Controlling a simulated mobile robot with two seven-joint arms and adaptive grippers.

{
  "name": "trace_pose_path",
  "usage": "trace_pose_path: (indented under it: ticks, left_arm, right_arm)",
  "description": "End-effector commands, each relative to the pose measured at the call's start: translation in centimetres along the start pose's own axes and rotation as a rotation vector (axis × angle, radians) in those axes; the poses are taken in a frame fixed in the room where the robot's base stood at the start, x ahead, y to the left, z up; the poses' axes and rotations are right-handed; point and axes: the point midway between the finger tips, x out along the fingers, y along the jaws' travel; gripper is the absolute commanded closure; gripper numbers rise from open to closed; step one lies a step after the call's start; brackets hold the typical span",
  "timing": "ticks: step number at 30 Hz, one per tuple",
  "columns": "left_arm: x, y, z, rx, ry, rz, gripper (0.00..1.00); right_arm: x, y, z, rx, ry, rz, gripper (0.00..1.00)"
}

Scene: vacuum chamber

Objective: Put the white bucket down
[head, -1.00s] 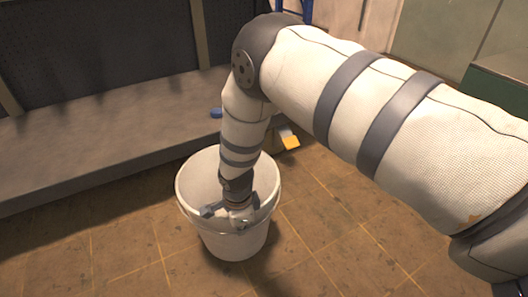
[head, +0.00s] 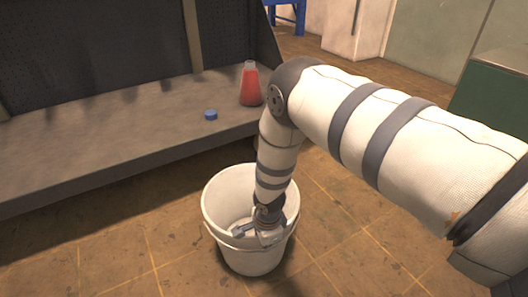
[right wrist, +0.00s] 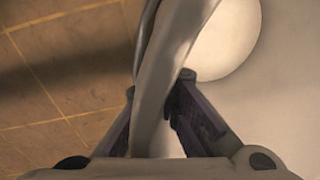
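The white bucket (head: 222,200) is upright in front of the bench in the head view, its open top toward me. My right gripper (head: 259,236) reaches down at its near rim. In the right wrist view the bucket's rim (right wrist: 170,50) runs between the two fingers of my right gripper (right wrist: 158,84), which are shut on it. The bucket's inside is on the right there and the floor on the left. I cannot tell whether the bucket's base touches the floor. My left gripper is not in view.
A grey bench (head: 100,135) stands behind the bucket. On it are a flask of red liquid (head: 250,90) and a small blue cap (head: 211,115). A green cabinet (head: 492,105) is at the right. The tiled floor (head: 130,250) left of the bucket is clear.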

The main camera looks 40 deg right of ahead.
Motion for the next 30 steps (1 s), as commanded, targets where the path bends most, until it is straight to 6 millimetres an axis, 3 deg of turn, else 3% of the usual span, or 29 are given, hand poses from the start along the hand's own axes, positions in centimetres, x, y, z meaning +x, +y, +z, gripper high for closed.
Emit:
trace_pose_path:
  ticks: [6, 9, 19, 30]
  left_arm:
    - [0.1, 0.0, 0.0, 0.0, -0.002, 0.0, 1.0]
    - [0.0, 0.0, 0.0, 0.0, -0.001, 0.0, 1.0]
    - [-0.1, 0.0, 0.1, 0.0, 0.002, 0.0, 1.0]
    - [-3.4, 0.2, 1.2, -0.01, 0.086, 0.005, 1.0]
  right_arm:
    - [0.2, -0.1, 0.0, -0.001, -0.001, -0.002, 1.0]
    - [0.2, 0.0, 0.0, -0.001, 0.0, 0.0, 0.75]
    - [-0.3, 0.0, 0.0, 0.0, 0.0, -0.001, 0.75]
    - [-9.8, -0.2, 0.1, 0.0, -0.002, -0.005, 0.75]
